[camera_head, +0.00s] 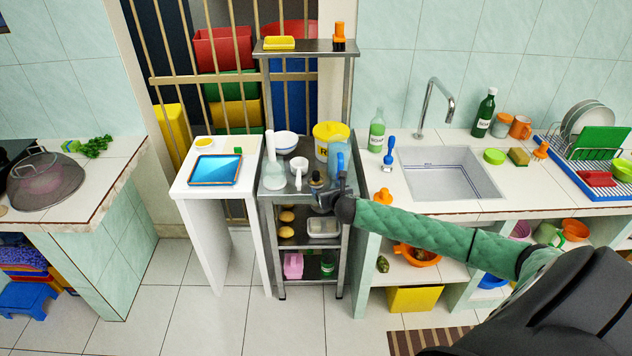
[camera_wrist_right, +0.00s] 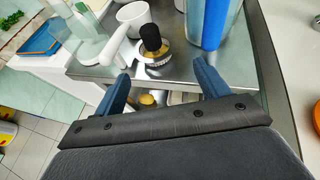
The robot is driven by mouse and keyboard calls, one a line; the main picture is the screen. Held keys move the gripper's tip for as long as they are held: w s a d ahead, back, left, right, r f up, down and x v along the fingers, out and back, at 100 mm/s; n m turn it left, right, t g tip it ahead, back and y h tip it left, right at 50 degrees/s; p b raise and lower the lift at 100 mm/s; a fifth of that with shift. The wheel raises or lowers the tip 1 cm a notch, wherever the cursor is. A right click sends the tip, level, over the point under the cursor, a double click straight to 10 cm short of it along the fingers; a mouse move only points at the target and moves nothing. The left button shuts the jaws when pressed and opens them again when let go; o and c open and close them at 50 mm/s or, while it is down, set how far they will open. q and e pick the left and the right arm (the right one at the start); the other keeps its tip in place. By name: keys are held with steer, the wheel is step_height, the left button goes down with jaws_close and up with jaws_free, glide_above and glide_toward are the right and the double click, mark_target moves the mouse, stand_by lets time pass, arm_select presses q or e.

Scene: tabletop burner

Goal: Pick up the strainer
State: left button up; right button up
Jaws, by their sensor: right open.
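A grey mesh dome (camera_head: 45,180) lies on the left counter. My left gripper is not in view.
Close around on the cart (camera_wrist_right: 95,72) are a white handled pot (camera_wrist_right: 132,18), a clear flask (camera_wrist_right: 88,38) and a blue pitcher (camera_wrist_right: 209,22). A yellow-lidded tub (camera_head: 331,140) stands behind. A white table (camera_head: 182,188) adjoins left, the sink counter (camera_head: 375,205) right.

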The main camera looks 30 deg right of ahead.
mark_target(318, 184)
steer(key=p+x, duration=0.1)
steer(key=x, duration=0.2)
steer(key=shift+w+p, duration=0.3)
steer(key=shift+p, duration=0.05)
steer(key=x, duration=0.1)
steer(key=p+x, duration=0.1)
steer(key=shift+w+a+f, duration=0.2)
steer(key=shift+w+a, duration=0.05)
steer(key=shift+w, duration=0.05)
steer(key=shift+p+x, duration=0.35)
steer(key=shift+x, duration=0.45)
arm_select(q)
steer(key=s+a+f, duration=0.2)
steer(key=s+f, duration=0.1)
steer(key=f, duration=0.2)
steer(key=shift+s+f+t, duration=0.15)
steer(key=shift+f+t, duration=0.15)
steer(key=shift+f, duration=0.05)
arm_select(e)
steer(key=shift+s+f, duration=0.1)
steer(key=c, duration=1.2)
steer(key=shift+o, duration=0.2)
